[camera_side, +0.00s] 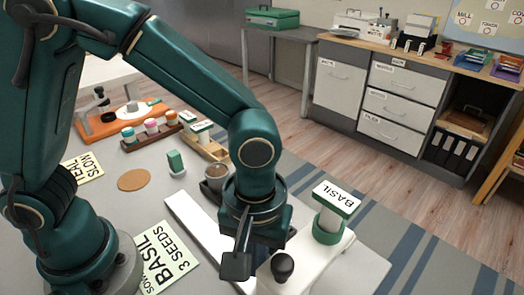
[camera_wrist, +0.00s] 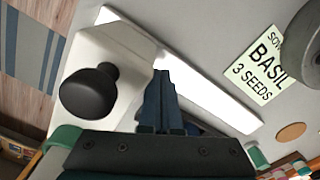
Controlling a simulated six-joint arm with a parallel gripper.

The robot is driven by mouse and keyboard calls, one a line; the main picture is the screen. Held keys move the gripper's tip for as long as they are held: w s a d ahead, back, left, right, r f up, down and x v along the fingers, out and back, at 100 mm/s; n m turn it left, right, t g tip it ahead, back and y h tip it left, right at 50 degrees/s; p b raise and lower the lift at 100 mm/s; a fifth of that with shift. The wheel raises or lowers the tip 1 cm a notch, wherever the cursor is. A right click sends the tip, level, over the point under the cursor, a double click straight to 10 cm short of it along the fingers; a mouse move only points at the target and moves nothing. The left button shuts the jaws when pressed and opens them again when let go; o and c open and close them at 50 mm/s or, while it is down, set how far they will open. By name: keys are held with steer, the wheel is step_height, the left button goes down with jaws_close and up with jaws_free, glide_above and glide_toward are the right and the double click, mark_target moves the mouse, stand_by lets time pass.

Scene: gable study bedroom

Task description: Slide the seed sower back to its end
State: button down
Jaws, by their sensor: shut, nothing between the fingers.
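The seed sower appears to be the white body (camera_side: 318,257) with a black round knob (camera_side: 283,266) on its near part and a green-and-white holder labelled BASIL (camera_side: 332,212) on its far part. A long white strip (camera_side: 199,227) lies beside it on the table. My gripper (camera_side: 236,266) is shut and empty, pointing down left of the knob. In the wrist view, the closed fingers (camera_wrist: 161,78) are right of the knob (camera_wrist: 88,91) with a gap between them. Whether the fingertips touch the white body or strip, I cannot tell. My wrist hides part of the sower and strip.
A card reading "SOW BASIL 3 SEEDS" (camera_side: 160,259) lies to the left. A brown cup (camera_side: 215,176), a cork disc (camera_side: 134,180), a small green-topped piece (camera_side: 175,162) and a rack of jars (camera_side: 152,134) stand behind. The table's right edge is close to the sower.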

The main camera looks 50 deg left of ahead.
steer(key=shift+a, duration=1.3)
step_height(320, 180, up, 12)
stand_by(0.8)
steer(key=s+a+m+t, duration=0.3)
steer(key=a+m+t, duration=0.2)
steer(key=a, duration=0.7)
steer(key=shift+a+f+m+t, duration=0.15)
steer(key=shift+f+m+t, duration=0.15)
steer(key=shift+f+m, duration=0.2)
steer(key=shift+s, duration=0.1)
stand_by(1.3)
